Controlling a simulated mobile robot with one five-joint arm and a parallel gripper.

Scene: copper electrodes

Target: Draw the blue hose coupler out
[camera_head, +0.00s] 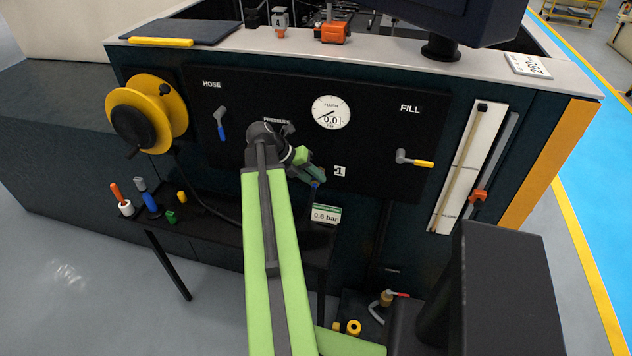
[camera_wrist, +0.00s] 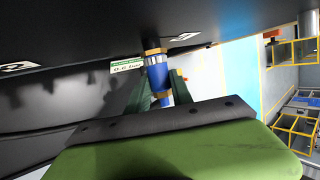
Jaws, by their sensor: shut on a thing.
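The blue hose coupler (camera_wrist: 157,72) has brass-coloured rings at its ends and sits against the dark panel in the wrist view, its upper end at the panel face. My gripper (camera_wrist: 162,92) has its green fingers on either side of the coupler and is shut on it. In the head view my gripper (camera_head: 316,178) is low on the panel, below the round gauge, and only a small bit of blue shows there. My arm hides part of the panel. I cannot tell how deep the coupler sits.
A card reading 0.6 bar (camera_head: 326,214) is just below my gripper. A yellow hose reel (camera_head: 147,113) and a blue-handled valve (camera_head: 221,124) are to the left, a yellow-handled valve (camera_head: 414,160) to the right. A low shelf (camera_head: 215,232) holds small coloured parts.

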